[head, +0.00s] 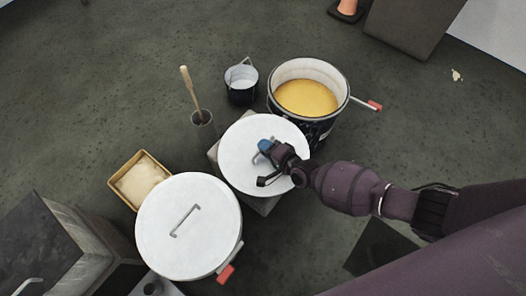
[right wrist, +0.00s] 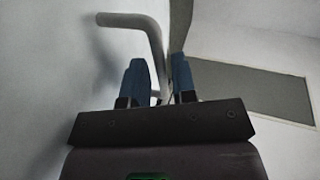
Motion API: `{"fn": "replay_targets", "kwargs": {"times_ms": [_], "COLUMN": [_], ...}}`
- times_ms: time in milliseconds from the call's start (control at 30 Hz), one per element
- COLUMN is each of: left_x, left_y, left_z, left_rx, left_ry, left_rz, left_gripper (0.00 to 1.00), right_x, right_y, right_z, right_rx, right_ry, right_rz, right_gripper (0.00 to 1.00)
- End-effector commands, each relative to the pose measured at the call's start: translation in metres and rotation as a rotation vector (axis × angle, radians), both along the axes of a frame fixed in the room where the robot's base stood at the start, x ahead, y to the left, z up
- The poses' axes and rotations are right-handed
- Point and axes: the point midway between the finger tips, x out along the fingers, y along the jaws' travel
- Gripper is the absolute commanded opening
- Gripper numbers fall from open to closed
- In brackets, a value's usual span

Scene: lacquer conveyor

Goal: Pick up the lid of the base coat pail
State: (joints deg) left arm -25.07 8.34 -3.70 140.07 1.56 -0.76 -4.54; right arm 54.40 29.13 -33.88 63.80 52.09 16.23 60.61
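A round white lid (head: 241,167) lies over a grey block beside an open pail (head: 309,126) of yellow liquid. No label tells me whose lid it is. My right gripper (head: 265,147) is over this lid, its blue fingertips at the handle. The handle's lower end is partly hidden. I cannot tell whether the lid touches the block. My left gripper is not in view.
A second white lid with a handle (head: 188,222) covers another pail at the front left. A small dark bucket (head: 241,86), a cup holding a stick (head: 203,122) and a tan tray (head: 127,192) stand nearby. A grey cabinet (head: 42,245) is at lower left.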

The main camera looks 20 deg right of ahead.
Motion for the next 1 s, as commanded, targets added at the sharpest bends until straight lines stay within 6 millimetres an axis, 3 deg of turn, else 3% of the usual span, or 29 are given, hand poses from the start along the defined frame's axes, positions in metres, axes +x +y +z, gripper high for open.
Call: {"fn": "replay_targets", "kwargs": {"times_ms": [367, 567, 1000], "left_x": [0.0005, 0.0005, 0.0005], "left_y": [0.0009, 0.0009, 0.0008], "left_z": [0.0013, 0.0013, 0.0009], "left_rx": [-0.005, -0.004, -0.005], "left_ry": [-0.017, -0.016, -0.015], "left_rz": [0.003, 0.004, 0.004], "left_gripper": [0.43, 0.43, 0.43], "right_x": [0.009, 0.0088, 0.0082], "right_y": [0.0041, 0.0041, 0.0033], "right_z": [-0.0019, -0.0021, -0.0027], "right_rx": [0.0, 0.0, -0.004], "right_ry": [-0.001, -0.001, -0.001], "right_rz": [-0.001, -0.001, 0.0], "right_gripper": [0.25, 0.0, 0.0]}}
